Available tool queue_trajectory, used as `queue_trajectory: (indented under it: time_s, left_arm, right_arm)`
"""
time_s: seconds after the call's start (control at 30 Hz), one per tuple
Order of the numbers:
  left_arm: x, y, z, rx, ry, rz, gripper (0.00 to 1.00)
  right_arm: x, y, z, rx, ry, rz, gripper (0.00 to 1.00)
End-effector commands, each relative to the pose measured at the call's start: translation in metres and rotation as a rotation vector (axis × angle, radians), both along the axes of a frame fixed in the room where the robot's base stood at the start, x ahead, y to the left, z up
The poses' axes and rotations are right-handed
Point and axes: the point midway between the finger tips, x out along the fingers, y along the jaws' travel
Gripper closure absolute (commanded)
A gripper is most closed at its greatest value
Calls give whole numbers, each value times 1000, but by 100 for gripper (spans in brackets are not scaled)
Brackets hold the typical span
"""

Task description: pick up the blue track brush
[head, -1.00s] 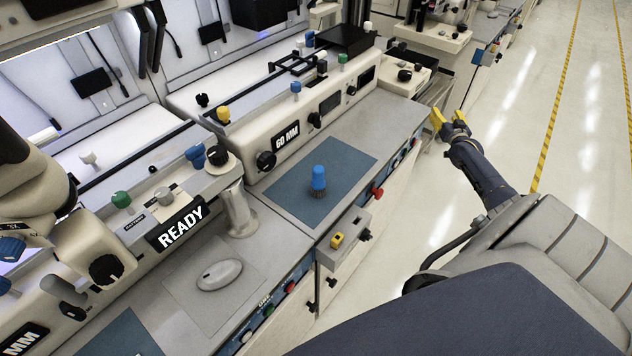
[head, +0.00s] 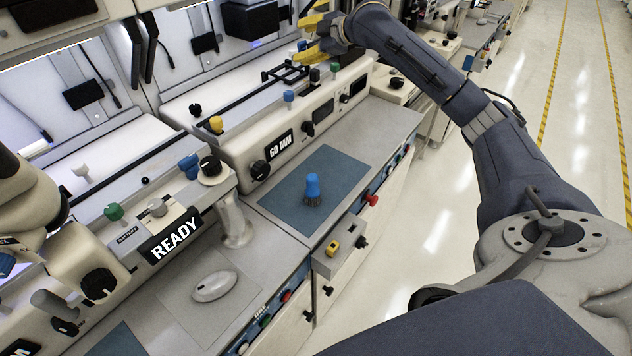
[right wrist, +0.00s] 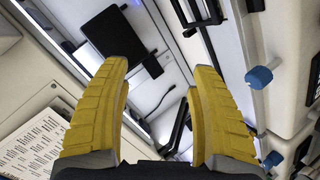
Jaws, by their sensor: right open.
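The blue track brush (head: 312,187) stands upright on a dark blue mat (head: 330,213) on the grey worktop, with its dark bristles down. My right gripper (head: 313,36) is open and empty. It is raised at the top of the head view, well above and behind the brush, over the far part of the machine. In the right wrist view its yellow fingers (right wrist: 160,110) are spread apart with nothing between them, and the brush is not seen there. My left gripper is not in view.
A small box with a yellow button (head: 332,247) sits at the worktop's front edge. The aisle floor at the right is clear.

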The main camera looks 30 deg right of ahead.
Motion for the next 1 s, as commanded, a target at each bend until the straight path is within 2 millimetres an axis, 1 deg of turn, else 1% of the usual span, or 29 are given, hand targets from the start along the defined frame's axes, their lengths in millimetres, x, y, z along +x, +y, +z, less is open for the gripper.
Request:
queue_trajectory:
  time_s: [0.03, 0.1, 0.17, 0.2, 0.23, 0.27, 0.3, 0.33, 0.37, 0.4, 0.5, 0.6, 0.63, 0.7, 0.8, 0.87, 1.0]
  left_arm:
    - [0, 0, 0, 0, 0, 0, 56]
    - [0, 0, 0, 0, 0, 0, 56]
    - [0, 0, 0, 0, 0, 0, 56]
    - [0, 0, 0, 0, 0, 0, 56]
    - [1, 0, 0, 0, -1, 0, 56]
    - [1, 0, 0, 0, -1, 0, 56]
    - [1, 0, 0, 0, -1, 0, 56]
    - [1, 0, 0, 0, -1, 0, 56]
    - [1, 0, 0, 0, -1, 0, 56]
    - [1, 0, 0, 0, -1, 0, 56]
    - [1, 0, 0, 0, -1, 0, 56]
    - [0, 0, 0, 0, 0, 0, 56]
    - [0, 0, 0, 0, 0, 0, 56]
    - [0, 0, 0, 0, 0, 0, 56]
    - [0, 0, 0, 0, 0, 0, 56]
    - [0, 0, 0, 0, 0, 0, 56]
    - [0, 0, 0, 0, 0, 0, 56]
  right_arm:
    - [-12, 30, 6, -105, 23, 84, 37]
    - [-31, 64, 4, -257, 66, 200, 37]
    - [-51, 89, -2, -393, 104, 304, 37]
    - [-67, 106, -13, -476, 143, 379, 37]
    - [-81, 117, -25, -529, 181, 435, 37]
    - [-95, 126, -38, -579, 220, 491, 37]
    - [-114, 137, -54, -644, 271, 566, 37]
    - [-128, 143, -65, -693, 307, 620, 37]
    - [-142, 148, -74, -740, 339, 673, 37]
    - [-161, 152, -86, -801, 382, 743, 37]
    - [-202, 156, -110, -937, 469, 898, 37]
    - [-233, 154, -125, -1044, 535, 1025, 37]
    - [-240, 153, -128, -1070, 549, 1055, 37]
    - [-254, 150, -133, -1116, 577, 1114, 37]
    - [-266, 147, -138, -1161, 600, 1169, 37]
    - [-269, 146, -141, -1173, 608, 1186, 37]
    - [-271, 144, -154, -1178, 616, 1199, 37]
